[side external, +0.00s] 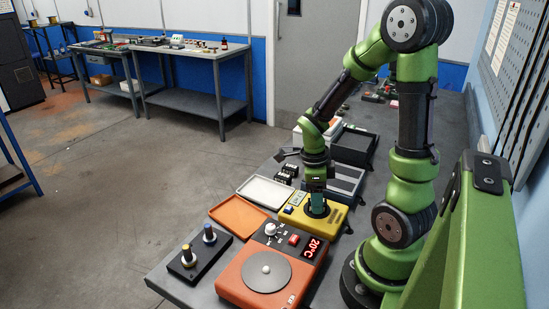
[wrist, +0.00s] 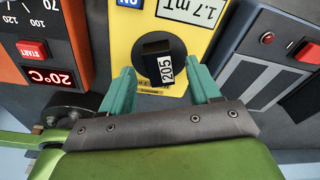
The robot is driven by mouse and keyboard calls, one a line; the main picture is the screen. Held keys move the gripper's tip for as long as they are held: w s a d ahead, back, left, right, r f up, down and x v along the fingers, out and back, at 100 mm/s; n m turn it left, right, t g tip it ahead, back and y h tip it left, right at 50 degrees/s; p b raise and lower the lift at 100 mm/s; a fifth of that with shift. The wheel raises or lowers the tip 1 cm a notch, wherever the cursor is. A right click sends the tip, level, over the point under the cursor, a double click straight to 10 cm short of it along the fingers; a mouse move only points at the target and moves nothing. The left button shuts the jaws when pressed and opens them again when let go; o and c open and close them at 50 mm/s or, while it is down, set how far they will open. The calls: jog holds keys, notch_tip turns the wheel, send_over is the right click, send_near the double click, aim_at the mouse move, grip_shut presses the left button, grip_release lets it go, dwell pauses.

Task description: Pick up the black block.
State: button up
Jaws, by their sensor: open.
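In the side view my gripper (side external: 317,200) points down over the dark round spot of the yellow device (side external: 333,219). The block there is hidden behind or too small beside the fingers to make out.
An orange hotplate (side external: 236,280) showing 20°C stands in front. An orange tray (side external: 238,216) and a white tray (side external: 264,191) lie to the left. Several small black pieces (side external: 287,172) stand behind. A black stand (side external: 200,255) with two pegs is at the front left.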

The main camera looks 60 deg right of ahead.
jog(key=shift+f, duration=0.4)
jog(key=shift+c, duration=0.3)
grip_shut()
jog(key=shift+r, duration=0.1)
